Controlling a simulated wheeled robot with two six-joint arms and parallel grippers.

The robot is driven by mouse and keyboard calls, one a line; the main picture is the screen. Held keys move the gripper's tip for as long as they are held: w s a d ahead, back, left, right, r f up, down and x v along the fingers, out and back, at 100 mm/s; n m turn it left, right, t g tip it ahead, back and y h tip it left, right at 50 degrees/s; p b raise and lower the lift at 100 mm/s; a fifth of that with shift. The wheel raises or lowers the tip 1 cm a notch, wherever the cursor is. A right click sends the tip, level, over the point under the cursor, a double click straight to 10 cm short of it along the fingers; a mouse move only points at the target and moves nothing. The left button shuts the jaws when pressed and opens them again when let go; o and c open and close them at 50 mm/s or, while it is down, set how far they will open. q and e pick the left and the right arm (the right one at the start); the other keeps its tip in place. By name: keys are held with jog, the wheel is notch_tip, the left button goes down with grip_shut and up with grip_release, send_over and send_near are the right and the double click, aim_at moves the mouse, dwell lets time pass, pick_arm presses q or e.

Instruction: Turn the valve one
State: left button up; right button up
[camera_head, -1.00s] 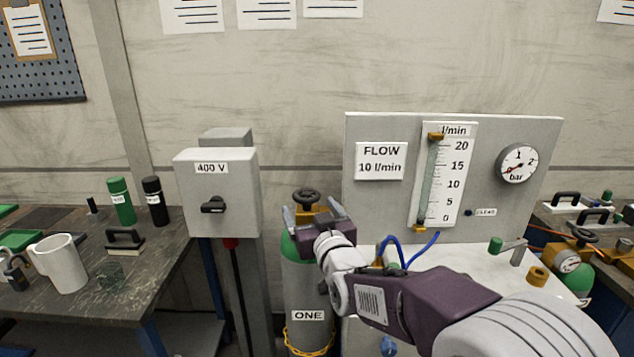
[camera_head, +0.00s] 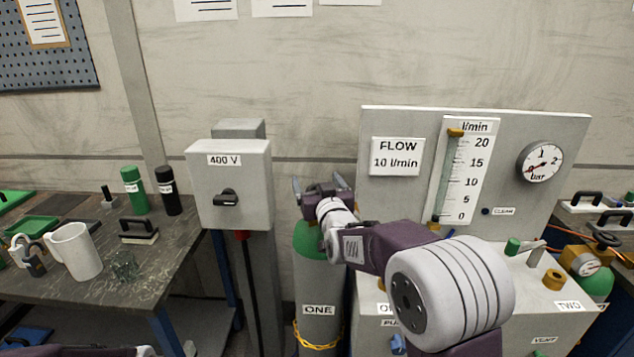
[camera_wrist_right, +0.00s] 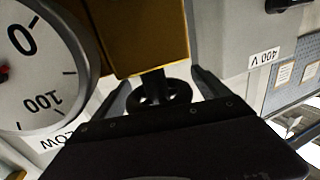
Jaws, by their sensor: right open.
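The gas cylinder labelled ONE (camera_head: 318,285) stands upright with a green shoulder, between the 400 V box and the flow panel. Its valve is hidden behind my right gripper in the head view. My right gripper (camera_head: 319,184) is open at the cylinder's top. In the right wrist view, a black handwheel (camera_wrist_right: 160,95) on a stem below a brass block (camera_wrist_right: 150,35) shows between the open fingers of my right gripper (camera_wrist_right: 160,88). The fingers are on either side of the wheel; I cannot tell whether they touch it. My left gripper is not in view.
The 400 V box (camera_head: 230,185) stands close left of the cylinder. The flow panel (camera_head: 400,215) stands to the right. A round gauge (camera_wrist_right: 40,70) is close to the gripper in the wrist view. A workbench (camera_head: 150,270) with a white mug (camera_head: 78,252) is at the left.

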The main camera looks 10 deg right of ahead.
jog(key=shift+w, duration=0.1)
jog(key=c, duration=1.4)
jog(key=shift+f+n+y+b, duration=0.15)
jog(key=shift+n+y+b, duration=0.35)
jog(key=shift+y+b, duration=0.4)
jog(key=n+y+p, duration=0.1)
jog(key=y+p, duration=0.1)
jog(key=a+n+g+y+p, duration=0.1)
jog(key=n+y, duration=0.1)
jog(key=n+g+y+p, duration=0.1)
jog(key=y+p, duration=0.1)
jog(key=shift+s+a+r+n+y+p, duration=0.2)
jog(key=shift+a+n+y+p, duration=0.1)
jog(key=shift+a+y, duration=0.1)
jog(key=o, duration=1.4)
jog(key=shift+d, duration=0.1)
jog(key=shift+f, duration=0.1)
